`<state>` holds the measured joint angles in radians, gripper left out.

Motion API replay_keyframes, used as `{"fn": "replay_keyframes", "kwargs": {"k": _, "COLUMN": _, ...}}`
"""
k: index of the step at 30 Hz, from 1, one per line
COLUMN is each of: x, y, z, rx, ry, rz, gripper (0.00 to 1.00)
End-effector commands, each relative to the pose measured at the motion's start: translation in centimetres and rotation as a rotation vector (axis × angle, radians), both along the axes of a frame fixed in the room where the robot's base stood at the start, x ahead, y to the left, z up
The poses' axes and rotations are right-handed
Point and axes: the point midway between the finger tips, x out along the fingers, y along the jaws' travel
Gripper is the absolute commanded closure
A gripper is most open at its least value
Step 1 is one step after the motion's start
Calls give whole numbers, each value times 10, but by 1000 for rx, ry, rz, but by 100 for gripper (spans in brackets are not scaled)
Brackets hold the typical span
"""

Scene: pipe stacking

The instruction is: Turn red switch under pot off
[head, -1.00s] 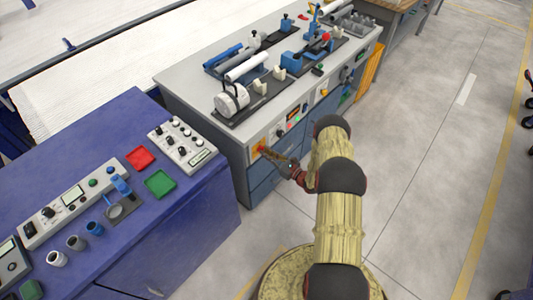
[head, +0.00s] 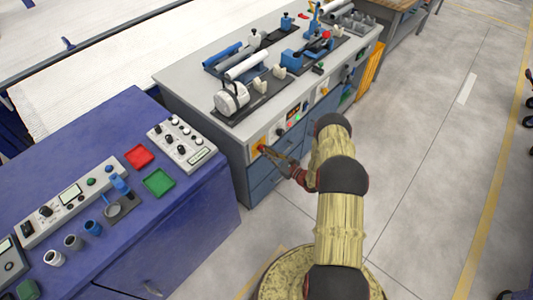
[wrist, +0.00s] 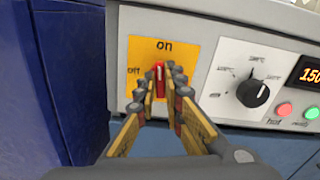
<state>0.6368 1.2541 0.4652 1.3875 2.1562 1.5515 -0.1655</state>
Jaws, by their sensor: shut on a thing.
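The red switch (wrist: 159,73) sits on a yellow plate (wrist: 140,52) marked "on" at the top and "off" at the left. It stands about upright, towards "on". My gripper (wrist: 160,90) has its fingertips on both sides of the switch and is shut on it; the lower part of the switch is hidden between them. In the head view my gripper (head: 266,151) reaches the left end of the grey cabinet's front panel, over the yellow plate. A white round vessel (head: 231,98), which may be the pot, stands on the cabinet top above it.
A black knob (wrist: 253,93), pink and green buttons (wrist: 284,109) and a display (wrist: 311,71) are right of the switch. A blue bench (head: 120,205) stands close on the left. Pipes and fixtures lie on the cabinet top (head: 192,80).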

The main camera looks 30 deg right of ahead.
Motion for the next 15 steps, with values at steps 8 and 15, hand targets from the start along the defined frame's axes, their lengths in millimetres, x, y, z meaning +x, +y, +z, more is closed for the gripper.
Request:
{"fn": "replay_keyframes", "kwargs": {"k": 8, "x": 0, "y": 1, "z": -2, "rx": -241, "ry": -89, "rz": 0, "gripper": 100}}
{"fn": "replay_keyframes", "kwargs": {"k": 15, "x": -1, "y": 2, "z": -3, "rx": -457, "ry": -166, "rz": 1, "gripper": 100}}
